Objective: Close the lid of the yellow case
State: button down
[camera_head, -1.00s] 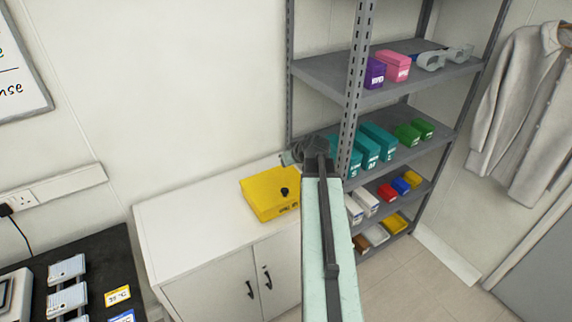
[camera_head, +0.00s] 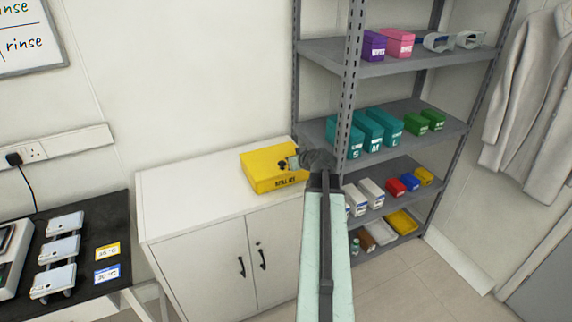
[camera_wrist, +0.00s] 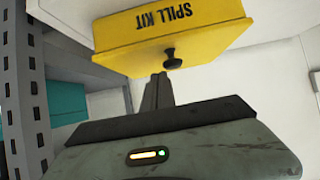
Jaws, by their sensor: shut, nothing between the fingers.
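The yellow case (camera_head: 262,167), marked "SPILL KIT", sits on the white cabinet. Its lid, with a black knob, looks down flat on the body and I see no gap, though my arm hides part of its right side. In the wrist view the picture is upside down: the case's labelled front (camera_wrist: 172,28) is at the top and the black knob (camera_wrist: 172,60) hangs below it. My gripper (camera_head: 292,163) is shut and empty, over the right part of the case near the knob. In the wrist view its fingertips (camera_wrist: 158,80) are close to the knob; I cannot tell whether they touch it.
A grey metal shelf (camera_head: 350,90) with several coloured boxes stands just right of the cabinet, close to my arm. The white cabinet top (camera_head: 190,195) is clear left of the case. A black bench (camera_head: 85,235) with instruments is at the lower left.

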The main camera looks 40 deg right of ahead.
jog(key=shift+s+a+f+b, duration=0.1)
jog(key=shift+s+f+b, duration=0.1)
jog(key=shift+f+b, duration=0.5)
jog(key=shift+s+a+f+b, duration=0.1)
jog(key=shift+s+f+b, duration=0.1)
jog(key=shift+f+b, duration=0.5)
jog(key=shift+f, duration=0.15)
jog(key=shift+p, duration=0.3)
